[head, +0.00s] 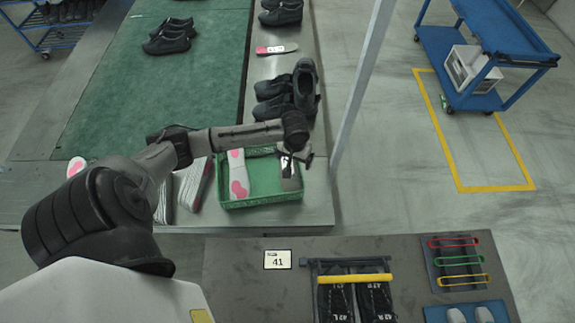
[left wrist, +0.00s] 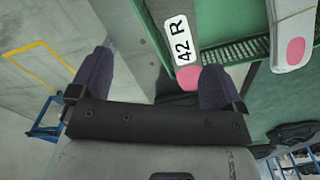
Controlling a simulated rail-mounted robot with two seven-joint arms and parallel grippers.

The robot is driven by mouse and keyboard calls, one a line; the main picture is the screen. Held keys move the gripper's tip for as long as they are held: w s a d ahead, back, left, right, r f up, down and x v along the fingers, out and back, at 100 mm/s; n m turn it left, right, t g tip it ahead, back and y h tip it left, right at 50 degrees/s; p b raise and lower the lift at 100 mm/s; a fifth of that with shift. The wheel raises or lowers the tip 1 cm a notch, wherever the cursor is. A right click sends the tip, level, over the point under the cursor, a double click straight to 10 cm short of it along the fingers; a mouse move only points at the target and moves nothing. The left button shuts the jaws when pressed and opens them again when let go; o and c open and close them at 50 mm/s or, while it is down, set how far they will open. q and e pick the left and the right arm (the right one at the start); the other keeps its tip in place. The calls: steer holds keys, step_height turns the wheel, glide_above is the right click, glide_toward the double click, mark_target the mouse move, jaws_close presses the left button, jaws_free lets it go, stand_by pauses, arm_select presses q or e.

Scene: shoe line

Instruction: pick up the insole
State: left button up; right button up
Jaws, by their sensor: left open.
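A green crate (head: 262,203) stands at the near right corner of the grey bench. A white insole with pink patches (head: 238,175) lies in its left part and also shows in the left wrist view (left wrist: 293,42). A grey insole (head: 291,181) lies in the right part, partly hidden by my left gripper. In the left wrist view this insole (left wrist: 178,14) has a "42 R" label and a pink end. My left gripper (head: 294,160) is open above the crate's right side. In its wrist view the "42 R" insole appears beside one finger, not visibly gripped. My right gripper is not visible.
Black shoes (head: 290,92) and another insole (head: 277,49) lie farther back on the bench. A pale post (head: 360,85) rises right of it. A dark table (head: 235,275) in front holds a "41" card (head: 277,260) and black shoes (head: 375,303) under a yellow bar (head: 354,278).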

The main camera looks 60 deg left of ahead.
arm_select(q)
steer(key=w+a+r+n+b, duration=0.1)
steer(key=w+a+n+b, duration=0.15)
steer(key=a, duration=0.45)
steer(key=w+a+n+b, duration=0.1)
steer(key=a+n+b, duration=0.1)
steer(key=a+n, duration=0.35)
steer(key=shift+m, duration=0.7)
steer(key=f, duration=0.2)
steer(key=a+f, duration=0.1)
steer(key=f, duration=0.3)
steer(key=shift+w+a+b, duration=0.2)
steer(key=shift+w+b, duration=0.1)
steer(key=shift+b, duration=0.1)
steer(key=shift+f, duration=0.7)
step_height(320, 180, down, 5)
steer(key=shift+w+r+b, duration=0.1)
steer(key=shift+r+b, duration=0.1)
steer(key=shift+b, duration=0.35)
steer(key=shift+f, duration=0.3)
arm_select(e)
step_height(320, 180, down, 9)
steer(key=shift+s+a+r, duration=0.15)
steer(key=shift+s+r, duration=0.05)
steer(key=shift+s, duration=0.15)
arm_select(q)
steer(key=shift+c, duration=0.3)
steer(key=shift+f, duration=0.1)
steer(key=c, duration=1.2)
